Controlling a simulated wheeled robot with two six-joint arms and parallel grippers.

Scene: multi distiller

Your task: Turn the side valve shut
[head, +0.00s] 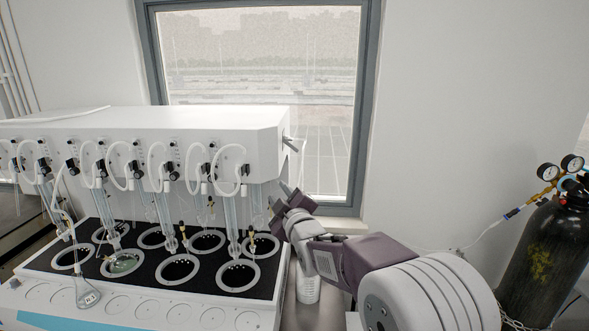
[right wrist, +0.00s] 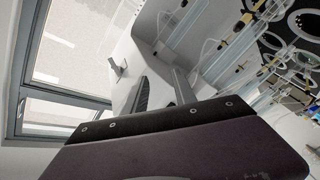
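The side valve (head: 289,143) is a small grey lever on the right end face of the white distiller housing (head: 200,122). It also shows in the right wrist view (right wrist: 118,68), left of my fingers and apart from them. My right gripper (head: 280,198) is below the valve, beside the housing's right end. In the right wrist view my right gripper (right wrist: 163,88) has its two dark fingers apart with nothing between them. My left gripper is out of view.
Glass tubes and white hoses hang along the housing's front above a black plate with ringed holes (head: 180,270). A flask (head: 86,292) stands at the front left. A white container (head: 307,287) sits below my right arm. A dark gas cylinder (head: 545,260) stands at right.

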